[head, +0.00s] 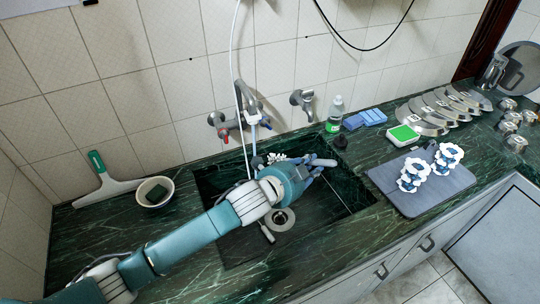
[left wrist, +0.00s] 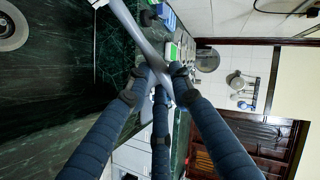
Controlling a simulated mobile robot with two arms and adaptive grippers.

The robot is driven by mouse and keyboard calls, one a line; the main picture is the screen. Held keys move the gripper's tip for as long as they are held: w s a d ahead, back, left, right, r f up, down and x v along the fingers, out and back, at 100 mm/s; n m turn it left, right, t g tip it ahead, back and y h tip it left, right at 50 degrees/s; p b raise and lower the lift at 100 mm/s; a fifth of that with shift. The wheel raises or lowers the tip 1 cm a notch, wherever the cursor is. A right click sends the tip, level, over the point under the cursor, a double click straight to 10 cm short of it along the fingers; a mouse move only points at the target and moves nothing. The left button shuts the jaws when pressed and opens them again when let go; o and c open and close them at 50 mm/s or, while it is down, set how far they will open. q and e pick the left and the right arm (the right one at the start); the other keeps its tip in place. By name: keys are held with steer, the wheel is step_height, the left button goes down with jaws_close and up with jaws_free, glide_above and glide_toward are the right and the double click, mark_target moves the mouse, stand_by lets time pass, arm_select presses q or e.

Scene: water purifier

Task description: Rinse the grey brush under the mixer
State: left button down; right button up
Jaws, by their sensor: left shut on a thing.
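My left gripper (head: 308,172) is over the sink, shut on the grey handle of the brush (head: 322,162). The handle points right and the pale bristly head (head: 271,159) is left of the fingers, low in front of the mixer (head: 247,118). In the left wrist view the fingers (left wrist: 164,72) close around the grey handle (left wrist: 134,30), which runs up and left out of frame. The mixer is on the tiled wall, with red and blue parts. I cannot tell whether water runs from it. My right gripper is in neither view.
A dark green sink (head: 335,205) is set in the counter. A bowl with a sponge (head: 155,192) and a squeegee (head: 105,185) are left. A bottle (head: 335,114), blue sponges (head: 366,118) and a grey mat (head: 410,204) bearing white-and-blue items are right. A thin white hose (head: 235,50) hangs by the mixer.

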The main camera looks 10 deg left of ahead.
mark_target(329, 162)
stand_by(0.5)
arm_select(q)
steer(key=shift+s+d+r+p, duration=0.25)
steer(key=shift+d+r+p, duration=0.35)
steer(key=shift+d, duration=0.05)
steer(key=shift+s+d+r+p, duration=0.2)
steer(key=shift+d+r+p, duration=0.35)
steer(key=shift+d+p, duration=0.1)
steer(key=shift+s+d+r+p, duration=0.2)
steer(key=shift+d+r+p, duration=0.2)
steer(key=shift+d, duration=0.25)
steer(key=shift+f, duration=0.15)
